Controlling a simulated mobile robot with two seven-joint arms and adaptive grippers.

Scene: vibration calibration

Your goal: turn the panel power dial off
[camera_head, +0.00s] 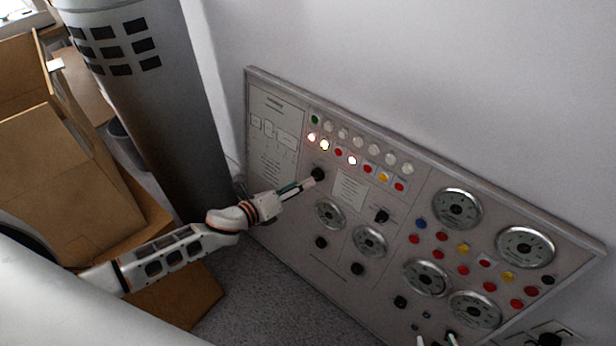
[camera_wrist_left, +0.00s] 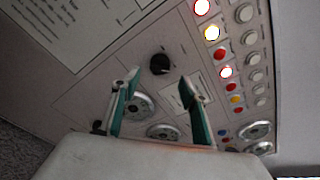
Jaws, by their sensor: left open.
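A black round dial (camera_head: 318,174) sits on the grey control panel (camera_head: 290,215), below the rows of lamps. It also shows in the left wrist view (camera_wrist_left: 160,64), just ahead of the gap between my fingertips. My left gripper (camera_head: 307,184) is open close to this dial; its green-lined fingers also show in the left wrist view (camera_wrist_left: 158,84). The dial does not look gripped, and I cannot tell if a finger touches it. A few lamps (camera_head: 324,145) above the dial are lit. The fingertips of my right gripper (camera_head: 436,340) show apart at the bottom edge.
Round gauges (camera_head: 457,208), coloured buttons and other black knobs (camera_head: 381,215) crowd the panel. The panel leans by a pale wall (camera_head: 400,70). Cardboard boxes (camera_head: 60,180) and a grey cylinder (camera_head: 150,90) stand at left. Grey carpet (camera_head: 270,300) lies in front.

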